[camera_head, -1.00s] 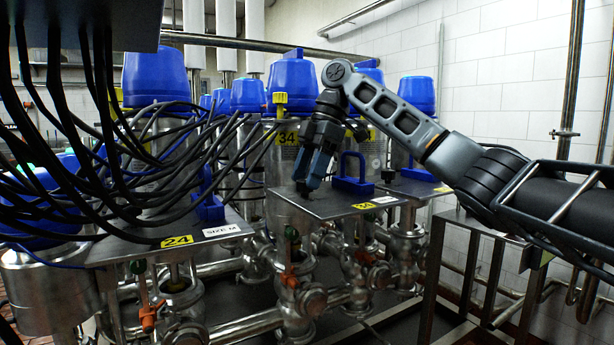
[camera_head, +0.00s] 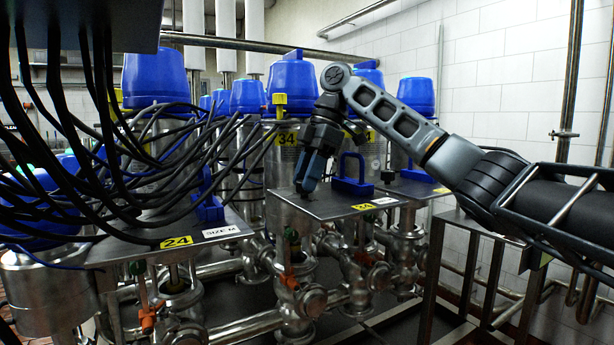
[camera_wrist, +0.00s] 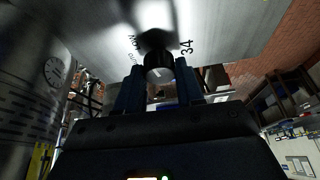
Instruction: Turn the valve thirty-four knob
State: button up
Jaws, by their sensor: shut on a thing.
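The valve marked 34 has a blue cap (camera_head: 292,82) and a yellow 34 label (camera_head: 287,138) on its steel body. A metal plate (camera_head: 325,203) lies in front of it. My gripper (camera_head: 305,188) points down at this plate's left part. In the wrist view, a dark round knob (camera_wrist: 158,66) with a pale mark on its face sits between the two fingers of my gripper (camera_wrist: 159,82), which are shut on it. A black 34 is printed on the plate (camera_wrist: 210,30) beside the knob. In the head view the fingers hide the knob.
A blue handle (camera_head: 352,180) stands on the plate just right of my gripper. Many black cables (camera_head: 130,150) hang at the left, over another plate with a yellow 24 label (camera_head: 176,242). Pipes and small valves (camera_head: 310,300) run below. The white wall side at the right is open.

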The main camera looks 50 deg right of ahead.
jog(key=shift+m, duration=0.3)
jog(key=m+t+p, duration=0.1)
jog(key=m+p, duration=0.1)
jog(key=m+t+h+p, duration=0.1)
jog(key=m+p, duration=0.1)
jog(key=m, duration=0.1)
jog(key=shift+s+a+r+p, duration=0.1)
jog(key=shift+s+p, duration=0.05)
jog(key=shift+p, duration=0.15)
jog(key=m+h+p, duration=0.1)
jog(key=m+p, duration=0.1)
jog(key=m, duration=0.1)
jog(key=m+h+p, duration=0.1)
jog(key=m+p, duration=0.1)
jog(key=p, duration=0.1)
jog(key=shift+a+r+m+t, duration=0.1)
jog(key=shift+a+m+t, duration=0.05)
jog(key=shift+m+t, duration=0.25)
jog(key=m+h+p, duration=0.2)
jog(key=m+p, duration=0.2)
jog(key=shift+a, duration=0.1)
jog(key=shift+f+m+h+p, duration=0.15)
jog(key=shift+m+h+p, duration=0.2)
jog(key=shift+m, duration=0.7)
jog(key=shift+f+m+h+p, duration=0.2)
jog(key=shift+m+h, duration=0.15)
jog(key=shift+m, duration=0.7)
jog(key=o, duration=1)
jog(key=shift+r, duration=0.1)
jog(key=shift+o, duration=0.2)
